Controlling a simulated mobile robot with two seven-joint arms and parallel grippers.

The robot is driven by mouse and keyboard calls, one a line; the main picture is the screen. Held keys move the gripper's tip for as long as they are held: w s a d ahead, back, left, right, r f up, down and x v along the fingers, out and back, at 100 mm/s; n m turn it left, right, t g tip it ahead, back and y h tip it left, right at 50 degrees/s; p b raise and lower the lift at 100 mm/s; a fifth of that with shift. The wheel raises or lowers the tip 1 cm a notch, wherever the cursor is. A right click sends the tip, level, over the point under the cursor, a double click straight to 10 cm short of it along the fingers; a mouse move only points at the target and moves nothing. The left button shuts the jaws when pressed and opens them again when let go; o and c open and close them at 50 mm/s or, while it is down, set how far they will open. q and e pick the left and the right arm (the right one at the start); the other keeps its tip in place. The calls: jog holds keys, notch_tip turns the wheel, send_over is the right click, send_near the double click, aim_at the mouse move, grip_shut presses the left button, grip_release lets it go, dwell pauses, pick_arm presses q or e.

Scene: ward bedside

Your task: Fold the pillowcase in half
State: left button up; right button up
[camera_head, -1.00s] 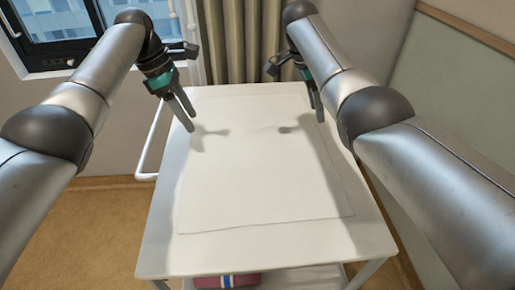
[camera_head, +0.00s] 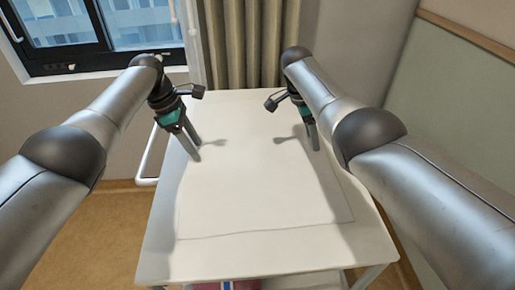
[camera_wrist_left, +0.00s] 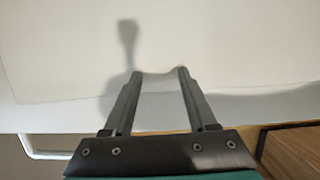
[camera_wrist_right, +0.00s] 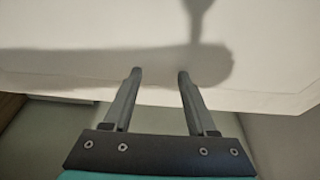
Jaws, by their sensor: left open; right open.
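The white pillowcase (camera_head: 255,195) lies flat and spread out on the white table; its near edge shows as a thin line. My left gripper (camera_head: 197,152) is open and empty at its left edge, pointing down. In the left wrist view its fingers (camera_wrist_left: 162,74) are apart, with the cloth's edge (camera_wrist_left: 240,93) running near the tips. My right gripper (camera_head: 312,143) is open at the right side of the cloth. In the right wrist view its fingers (camera_wrist_right: 160,73) are apart near the cloth's edge (camera_wrist_right: 60,74). I cannot tell whether the fingertips touch the cloth.
The white table (camera_head: 160,250) has a rail (camera_head: 148,165) on its left side. A red and blue striped item (camera_head: 228,285) sits on a lower shelf. A curtain (camera_head: 250,45) hangs behind the table, and a grey-green panel (camera_head: 455,110) stands at the right.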

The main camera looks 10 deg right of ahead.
pick_arm(q)
jog(key=shift+f, duration=0.2)
pick_arm(e)
jog(key=shift+f, duration=0.15)
pick_arm(q)
jog(key=shift+c, duration=0.3)
pick_arm(e)
jog(key=shift+c, duration=0.3)
pick_arm(q)
grip_shut()
pick_arm(e)
grip_shut()
pick_arm(q)
jog(key=shift+r, duration=0.2)
